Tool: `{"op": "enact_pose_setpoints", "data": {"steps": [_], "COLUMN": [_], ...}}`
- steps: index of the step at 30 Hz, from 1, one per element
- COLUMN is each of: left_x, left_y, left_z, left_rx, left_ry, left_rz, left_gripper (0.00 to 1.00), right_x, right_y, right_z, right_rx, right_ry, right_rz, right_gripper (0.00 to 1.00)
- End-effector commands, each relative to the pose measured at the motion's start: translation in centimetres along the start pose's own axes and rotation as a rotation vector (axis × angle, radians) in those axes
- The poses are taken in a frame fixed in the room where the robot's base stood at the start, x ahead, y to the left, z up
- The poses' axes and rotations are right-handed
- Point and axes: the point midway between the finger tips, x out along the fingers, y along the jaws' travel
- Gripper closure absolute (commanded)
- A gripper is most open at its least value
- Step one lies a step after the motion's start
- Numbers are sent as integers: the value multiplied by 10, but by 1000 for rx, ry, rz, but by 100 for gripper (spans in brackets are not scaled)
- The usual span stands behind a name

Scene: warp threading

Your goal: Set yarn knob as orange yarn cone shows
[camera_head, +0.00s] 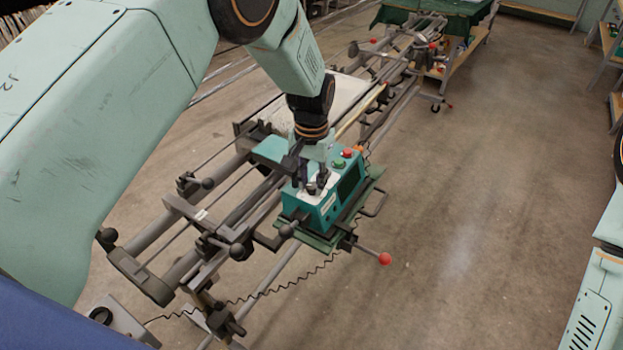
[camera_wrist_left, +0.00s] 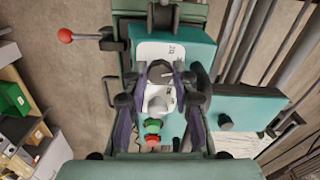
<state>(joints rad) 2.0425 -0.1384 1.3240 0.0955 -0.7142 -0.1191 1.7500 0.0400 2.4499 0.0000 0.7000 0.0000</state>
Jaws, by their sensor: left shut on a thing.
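The teal control box (camera_head: 325,209) stands on the green bracket of the loom frame. It also shows in the left wrist view (camera_wrist_left: 198,52). My left gripper (camera_head: 316,184) points down at its pale top plate. In the left wrist view my left gripper (camera_wrist_left: 161,75) has its fingers on both sides of a dark knob (camera_wrist_left: 160,69) and is shut on it. The knob's pointer is mostly hidden, so I cannot read its setting. I cannot make out an orange yarn cone in either view. My right gripper is out of view.
A red button (camera_head: 347,153) and a green button (camera_head: 339,163) sit on the box close to my left gripper. A red-ended lever (camera_head: 384,258) sticks out in front of the box. Metal rails (camera_head: 190,262) run to the left. The floor (camera_head: 460,200) to the right is clear.

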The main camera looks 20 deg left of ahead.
Motion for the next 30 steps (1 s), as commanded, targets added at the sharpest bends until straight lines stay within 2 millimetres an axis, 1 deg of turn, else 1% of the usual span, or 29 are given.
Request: {"op": "enact_pose_setpoints", "data": {"steps": [8, 18, 30], "left_x": [1, 1, 2], "left_y": [1, 1, 1], "left_z": [2, 3, 4], "left_rx": [199, 522, 900], "left_ry": [-8, -9, -10], "left_rz": [2, 5, 8], "left_gripper": [100, 100, 100], "right_x": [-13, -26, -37], "right_y": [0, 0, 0], "right_z": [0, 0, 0], "right_rx": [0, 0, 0], "right_ry": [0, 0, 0], "right_rz": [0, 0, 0], "right_gripper": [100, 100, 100]}}
